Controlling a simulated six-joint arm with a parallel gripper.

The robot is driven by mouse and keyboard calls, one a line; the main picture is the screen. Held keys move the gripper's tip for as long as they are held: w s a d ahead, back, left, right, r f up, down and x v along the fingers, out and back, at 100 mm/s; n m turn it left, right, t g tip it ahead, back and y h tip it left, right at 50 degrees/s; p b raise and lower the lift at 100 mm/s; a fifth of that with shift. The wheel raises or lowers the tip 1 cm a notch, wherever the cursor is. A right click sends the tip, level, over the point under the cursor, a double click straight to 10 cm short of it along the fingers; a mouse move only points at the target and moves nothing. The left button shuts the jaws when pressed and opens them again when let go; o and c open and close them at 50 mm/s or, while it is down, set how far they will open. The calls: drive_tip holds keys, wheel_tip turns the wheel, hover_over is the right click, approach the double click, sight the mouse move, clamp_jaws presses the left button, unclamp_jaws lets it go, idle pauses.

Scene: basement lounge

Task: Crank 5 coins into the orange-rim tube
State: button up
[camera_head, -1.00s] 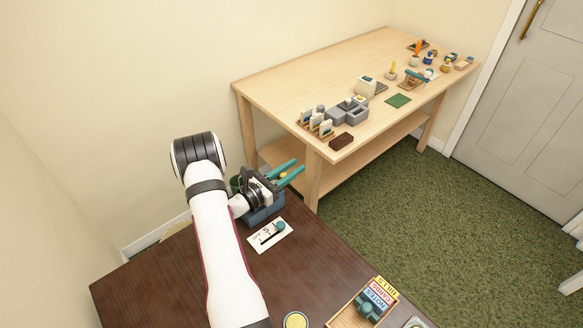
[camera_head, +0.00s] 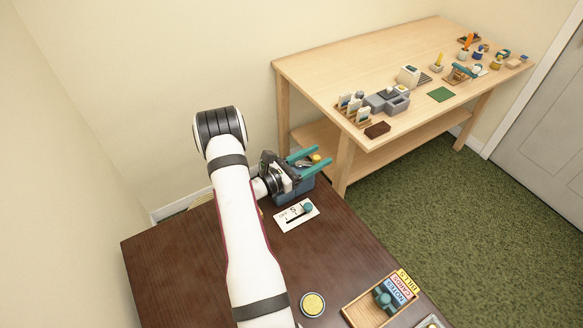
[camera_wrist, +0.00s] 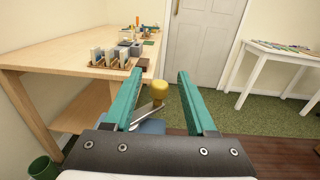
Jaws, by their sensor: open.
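A blue box (camera_head: 302,189) stands at the far end of the dark table, partly hidden by my gripper. A crank with a grey arm and a yellow knob (camera_wrist: 160,88) is on it; the knob also shows in the head view (camera_head: 316,157). My gripper (camera_head: 320,157) is open, its two teal fingers spread either side of the knob. In the wrist view the knob appears between the fingers (camera_wrist: 160,75), touching neither. I cannot make out coins or an orange-rim tube.
On the dark table (camera_head: 190,260) are a white card (camera_head: 286,222) with a teal knob, a round yellow-topped tin (camera_head: 312,304) and a wooden tray (camera_head: 352,312) with labelled cards. A light wooden bench (camera_head: 350,65) stands beyond. A green bin (camera_wrist: 42,168) is at lower left.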

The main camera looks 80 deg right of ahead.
drive_tip(key=v, duration=1.2)
drive_tip(key=shift+w+a, duration=0.15)
